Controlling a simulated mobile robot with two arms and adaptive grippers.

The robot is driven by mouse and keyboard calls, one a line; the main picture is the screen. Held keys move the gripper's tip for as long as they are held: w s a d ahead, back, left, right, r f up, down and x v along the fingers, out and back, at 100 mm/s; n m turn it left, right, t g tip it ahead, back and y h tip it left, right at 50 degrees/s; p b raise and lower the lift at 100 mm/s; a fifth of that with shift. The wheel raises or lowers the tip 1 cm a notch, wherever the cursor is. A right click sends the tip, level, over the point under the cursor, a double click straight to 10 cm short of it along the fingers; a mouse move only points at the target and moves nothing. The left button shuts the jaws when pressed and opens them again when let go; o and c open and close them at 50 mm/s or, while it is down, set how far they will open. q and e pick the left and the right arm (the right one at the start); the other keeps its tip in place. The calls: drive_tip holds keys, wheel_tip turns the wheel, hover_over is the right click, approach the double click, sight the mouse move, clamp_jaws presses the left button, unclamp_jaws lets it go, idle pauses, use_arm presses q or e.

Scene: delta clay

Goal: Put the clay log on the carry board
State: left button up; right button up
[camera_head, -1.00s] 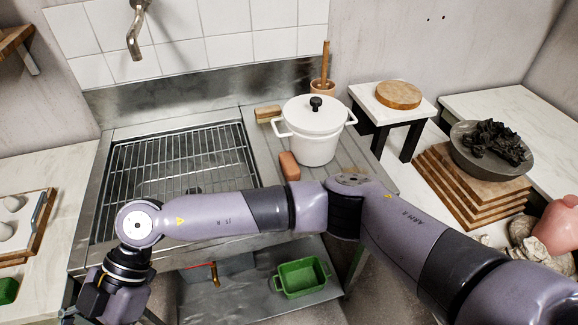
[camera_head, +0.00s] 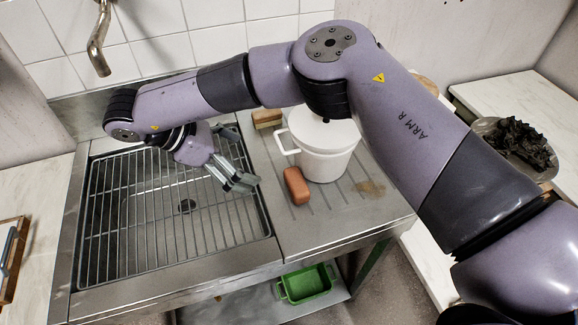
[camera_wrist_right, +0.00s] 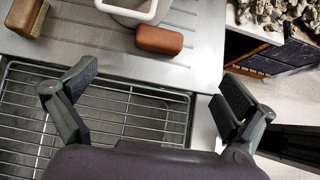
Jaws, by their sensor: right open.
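A reddish-brown rounded block, which looks like the clay log (camera_head: 297,186), lies on the ribbed steel drainboard, in front of the white pot. It also shows in the right wrist view (camera_wrist_right: 160,40), beyond and between my spread fingers. My right gripper (camera_head: 240,165) is open and empty above the right part of the sink grid, to the left of the block and apart from it. A wooden-edged board with a metal handle (camera_head: 12,255) is cut off at the left edge; I cannot tell whether it is the carry board. My left gripper is not in view.
The white pot (camera_head: 318,150) stands right behind the block. A wooden-backed block (camera_head: 267,118) lies at the back of the drainboard. A wire grid (camera_head: 150,235) covers the sink. A green tub (camera_head: 305,283) sits on the lower shelf. The front drainboard is clear.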

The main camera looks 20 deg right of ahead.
drive_tip(key=p, duration=0.2)
approach(295, 180)
drive_tip(key=x, duration=0.5)
drive_tip(key=shift+s+d+r, duration=0.1)
drive_tip(key=shift+s+d, duration=0.2)
drive_tip(key=shift+s, duration=0.05)
drive_tip(key=x, duration=0.5)
drive_tip(key=shift+w+a+f, duration=0.25)
drive_tip(key=shift+a, duration=0.05)
drive_tip(key=shift+d+f, duration=0.15)
drive_tip(key=shift+d, duration=0.1)
drive_tip(key=c, duration=1.4)
drive_tip(key=shift+w+a, duration=0.1)
drive_tip(key=shift+a, duration=0.05)
drive_tip(key=shift+c, duration=0.2)
